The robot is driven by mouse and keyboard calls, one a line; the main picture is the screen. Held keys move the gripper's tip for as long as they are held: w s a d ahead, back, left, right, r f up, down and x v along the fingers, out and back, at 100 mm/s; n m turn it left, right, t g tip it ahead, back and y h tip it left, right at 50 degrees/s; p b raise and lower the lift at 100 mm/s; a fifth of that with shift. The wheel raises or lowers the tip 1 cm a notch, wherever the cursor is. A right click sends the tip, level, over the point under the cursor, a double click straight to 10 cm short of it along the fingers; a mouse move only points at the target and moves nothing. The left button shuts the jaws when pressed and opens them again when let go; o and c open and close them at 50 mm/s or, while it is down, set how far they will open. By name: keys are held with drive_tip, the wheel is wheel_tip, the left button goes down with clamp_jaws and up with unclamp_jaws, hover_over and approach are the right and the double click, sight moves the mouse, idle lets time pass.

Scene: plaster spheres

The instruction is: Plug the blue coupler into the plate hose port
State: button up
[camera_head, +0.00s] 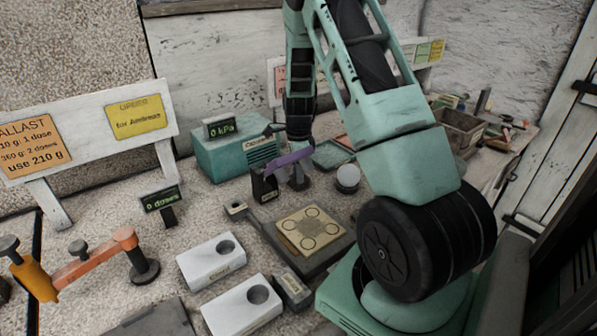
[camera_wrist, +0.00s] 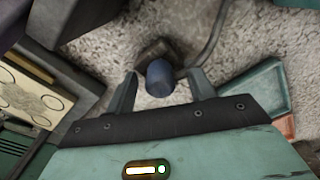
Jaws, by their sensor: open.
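The blue coupler (camera_wrist: 159,77) is a short dark-blue cylinder over the gritty surface in the wrist view, with a dark hose near it. My gripper (camera_wrist: 163,84) is open, with one finger on each side of the coupler and visible gaps between. In the head view my gripper (camera_head: 299,138) points down behind the purple lever; the coupler cannot be made out there. The tan plate with ring marks (camera_head: 311,231) lies on a dark base and also shows at the left of the wrist view (camera_wrist: 28,97). A small fitting (camera_head: 236,209) sits by the base's left corner; I cannot tell whether it is the hose port.
A purple lever (camera_head: 288,159) stands close to my gripper. A white sphere (camera_head: 348,176) sits on a dark holder to the right. A teal box (camera_head: 227,154) is behind left, a teal tray (camera_head: 332,154) behind right. Two white blocks with holes (camera_head: 210,262) (camera_head: 240,309) lie in front.

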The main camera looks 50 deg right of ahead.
drive_tip(key=shift+c, duration=0.3)
drive_tip(key=c, duration=1)
drive_tip(key=shift+c, duration=0.2)
